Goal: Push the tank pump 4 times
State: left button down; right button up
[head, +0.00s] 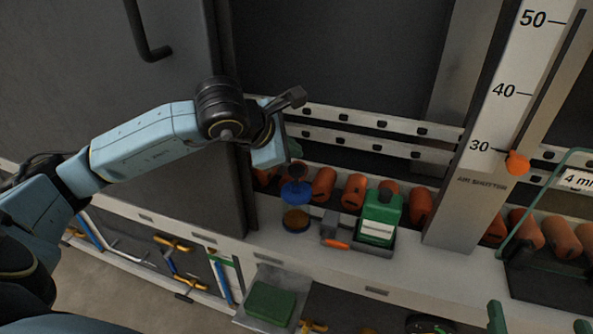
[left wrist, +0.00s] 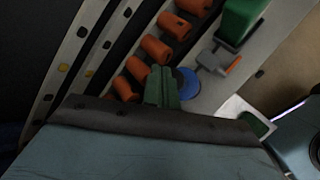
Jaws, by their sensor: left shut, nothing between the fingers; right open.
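The tank pump (head: 296,194) is a blue round piece with a darker knob above it and a brown round base under it, standing on the white ledge. In the left wrist view its blue disc (left wrist: 189,83) shows just right of my fingers, partly hidden by them. My left gripper (head: 294,149) is shut and empty, with its green fingertips above the pump in the head view; I cannot tell whether they touch it. The closed fingers also show in the left wrist view (left wrist: 161,86). My right gripper (head: 540,322) is open at the bottom right edge, with only its green fingertips in view.
A green bottle (head: 379,216) sits in a grey holder right of the pump, beside a grey part with an orange tip (head: 336,243). Several orange cylinders (head: 354,190) line the back of the ledge. A scaled post (head: 497,110) stands to the right. A green sponge (head: 270,302) lies below.

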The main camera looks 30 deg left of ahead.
aim_at(296, 168)
pick_arm(q)
jog(key=shift+f+b, duration=0.4)
jog(key=shift+f, duration=0.1)
pick_arm(e)
jog(key=shift+s+a+r+t+y, duration=0.1)
jog(key=shift+r+t+y, duration=0.1)
jog(key=shift+r+t, duration=0.4)
jog(key=shift+s+a+r+t+y, duration=0.1)
jog(key=shift+a+r+t+y, duration=0.2)
jog(key=shift+r, duration=0.5)
jog(key=shift+d+r+t+y, duration=0.1)
jog(key=shift+r+t, duration=0.4)
jog(key=shift+r, duration=0.2)
pick_arm(q)
jog(key=shift+f, duration=0.1)
pick_arm(e)
jog(key=shift+f, duration=0.15)
pick_arm(q)
jog(key=shift+f+b, duration=0.4)
jog(key=shift+b, duration=0.25)
pick_arm(e)
jog(key=shift+f, duration=0.5)
